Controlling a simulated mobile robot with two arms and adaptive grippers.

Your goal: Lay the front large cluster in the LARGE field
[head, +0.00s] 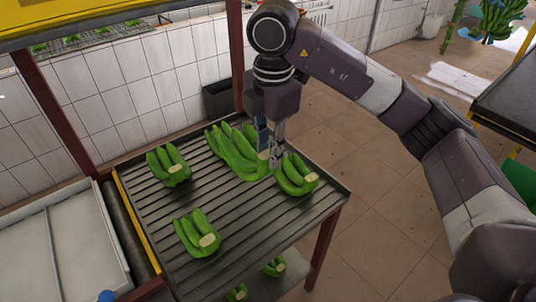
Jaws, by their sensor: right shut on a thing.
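Several green banana clusters lie on a ribbed grey rack table. The large cluster (232,152) is near the back middle and is bigger than the others. My right gripper (271,158) points down at the right end of this cluster, by its pale cut crown, and is shut on it. A smaller cluster (296,176) lies right beside the gripper. Another small cluster (168,163) is at the left back, and one more (197,234) is at the front. No marking of a LARGE field is readable. My left gripper is not in view.
The ribbed table (258,215) has bare room at its middle and front right. A pale tray (65,250) stands at the left beyond a yellow edge. More clusters (273,267) lie on a lower shelf. A dark red post (236,60) rises behind the table.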

